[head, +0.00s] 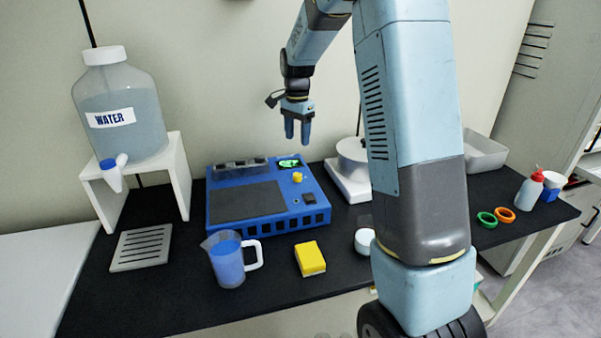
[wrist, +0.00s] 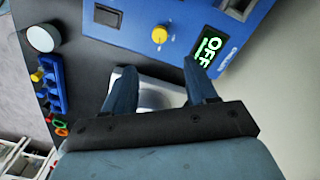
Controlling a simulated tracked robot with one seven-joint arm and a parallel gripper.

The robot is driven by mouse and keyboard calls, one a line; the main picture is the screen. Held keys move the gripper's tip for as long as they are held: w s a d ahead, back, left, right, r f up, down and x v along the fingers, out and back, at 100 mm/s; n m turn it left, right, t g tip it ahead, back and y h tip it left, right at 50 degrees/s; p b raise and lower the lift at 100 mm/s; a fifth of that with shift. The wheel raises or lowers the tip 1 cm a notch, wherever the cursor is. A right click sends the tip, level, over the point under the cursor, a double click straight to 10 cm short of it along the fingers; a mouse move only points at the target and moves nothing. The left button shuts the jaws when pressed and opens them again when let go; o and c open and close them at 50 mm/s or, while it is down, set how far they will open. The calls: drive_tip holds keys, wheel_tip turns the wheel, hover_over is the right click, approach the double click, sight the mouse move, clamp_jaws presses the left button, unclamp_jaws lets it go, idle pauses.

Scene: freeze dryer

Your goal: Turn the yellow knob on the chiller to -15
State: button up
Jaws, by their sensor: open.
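The chiller is a blue box (head: 222,219) on the black bench in the head view. Its yellow knob (head: 298,177) sits on the top right, below a small green-lit display (head: 289,163). In the wrist view the yellow knob (wrist: 160,34) is near the top centre, and the display (wrist: 209,48) reads OFF. My gripper (head: 298,138) is open and empty, pointing down above the back of the chiller, clear of the knob. In the wrist view the fingers of my gripper (wrist: 163,80) are spread apart, with the knob beyond their tips.
A black switch (head: 309,199) is on the chiller near the knob. A white device (head: 350,184) stands to its right. A water tank (head: 125,110), a jug (head: 228,262) and a yellow sponge (head: 310,259) are around it. The space directly above the knob looks clear.

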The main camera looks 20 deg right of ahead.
sight(298, 174)
wheel_tip(298, 174, down, 14)
drive_tip(key=shift+r, duration=0.1)
idle(0.5)
drive_tip(key=shift+c, duration=0.5)
drive_tip(key=c, duration=0.9)
drive_tip(key=shift+d, duration=0.35)
drive_tip(key=shift+c, duration=0.3)
drive_tip(key=shift+a, duration=0.2)
drive_tip(key=shift+n, duration=0.3)
